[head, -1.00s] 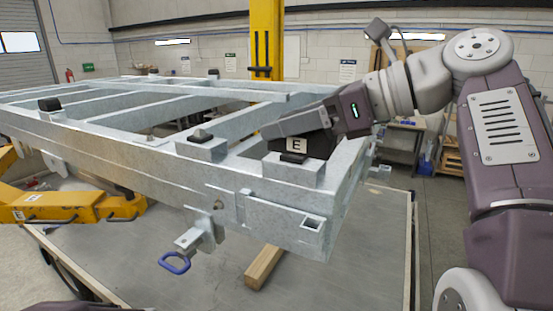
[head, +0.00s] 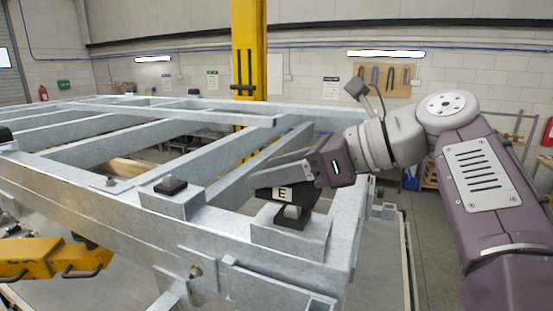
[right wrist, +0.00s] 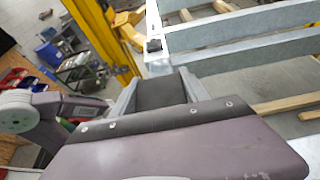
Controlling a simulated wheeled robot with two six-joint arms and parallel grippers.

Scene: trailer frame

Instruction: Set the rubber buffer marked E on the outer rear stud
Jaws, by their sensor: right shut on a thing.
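The rubber buffer marked E (head: 281,193) is a dark block with a white label. My right gripper (head: 284,180) is shut on it over the raised pad (head: 318,240) at the frame's near right corner. A dark piece (head: 292,217) shows just below the label, on or just above that pad. I cannot tell whether it is part of the buffer or whether a stud is inside it. In the right wrist view a dark block (right wrist: 160,93) sits between the fingers. My left gripper is not in view.
A second raised pad (head: 165,204) to the left carries a low dark piece (head: 171,186). The galvanised frame (head: 90,195) has open bays between its beams. A yellow post (head: 249,60) stands behind, and a yellow support (head: 40,258) is at lower left.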

